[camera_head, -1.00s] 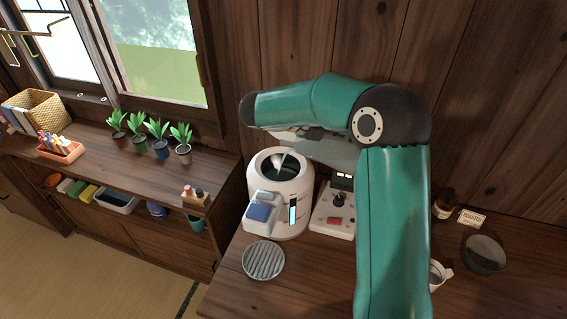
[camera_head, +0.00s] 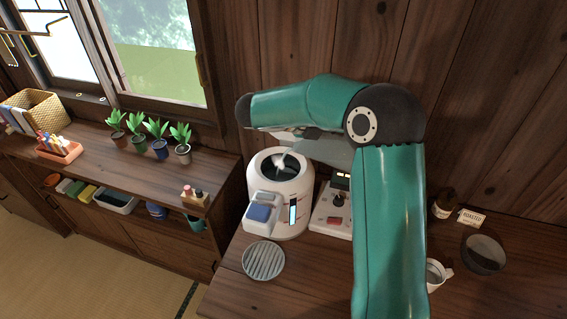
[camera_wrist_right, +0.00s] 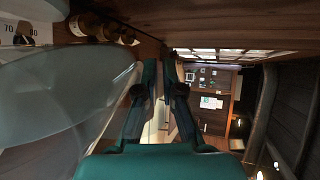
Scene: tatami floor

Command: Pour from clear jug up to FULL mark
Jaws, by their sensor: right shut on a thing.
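A white round pot (camera_head: 262,185) stands open on the wooden counter, with a dark inside and an upright gauge strip (camera_head: 292,212) that shows blue on its front. The clear jug (camera_wrist_right: 50,105) fills the left of the right wrist view. My right gripper (camera_wrist_right: 162,85) is shut on it. In the head view my teal right arm reaches over the counter and hides most of the gripper and jug. A pale, whitish shape (camera_head: 281,160) shows at the pot's mouth; I cannot tell whether it is jug lip or water. The FULL mark is too small to read.
A control box (camera_head: 333,218) stands right of the pot. A slatted round lid (camera_head: 263,261) lies in front. A white cup (camera_head: 436,273), dark bowl (camera_head: 484,252), brown bottle (camera_head: 443,205) and small sign (camera_head: 472,218) are to the right. Potted plants (camera_head: 158,138) line the left shelf.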

